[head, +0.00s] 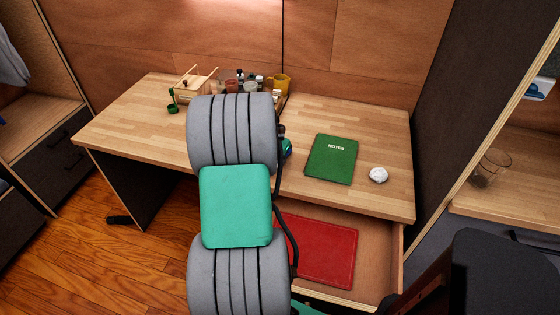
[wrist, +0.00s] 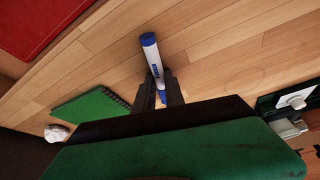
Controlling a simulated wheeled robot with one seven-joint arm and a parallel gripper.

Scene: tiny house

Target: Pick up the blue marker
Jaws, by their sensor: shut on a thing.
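The blue marker (wrist: 152,54) has a white barrel and blue ends. In the wrist view it sits between the two fingers of my gripper (wrist: 160,90), which is shut on it. Part of the marker's lower half is hidden between the fingers. The wooden desk top (wrist: 215,55) lies behind it; I cannot tell whether the marker touches the desk. In the head view my own arm covers the marker and the gripper's fingers.
A green notebook (head: 331,159) and a crumpled white ball (head: 378,175) lie on the desk's right side. Bottles and a yellow mug (head: 281,82) stand at the back. An open drawer (head: 382,262) holds a red folder (head: 322,250).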

